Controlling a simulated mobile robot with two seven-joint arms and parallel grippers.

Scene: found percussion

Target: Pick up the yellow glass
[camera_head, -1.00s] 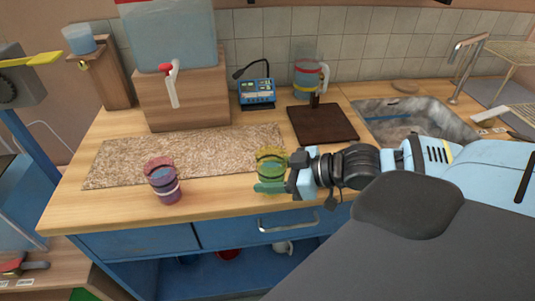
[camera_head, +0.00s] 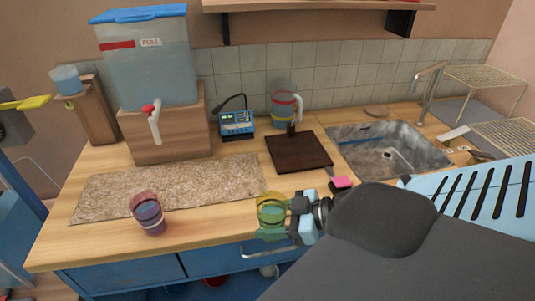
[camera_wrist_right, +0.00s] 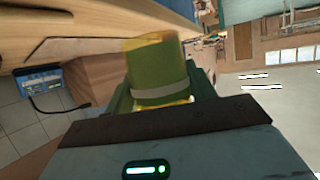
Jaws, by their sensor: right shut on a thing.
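The yellow glass (camera_head: 271,203) is a see-through yellow-green tumbler with a pale band, near the front edge of the wooden counter in the head view. My right gripper (camera_head: 274,216) is shut on it from the right, with the fingers along its sides. In the right wrist view the glass (camera_wrist_right: 155,65) sits between the fingers, and they hide part of it. I cannot tell whether its base touches the counter.
A purple glass (camera_head: 148,215) stands to the left, by the speckled mat (camera_head: 190,182). Behind are a water dispenser (camera_head: 148,75), a blue meter (camera_head: 237,123), a dark board (camera_head: 299,152) and a clear jug (camera_head: 285,103). The sink (camera_head: 385,152) is at right.

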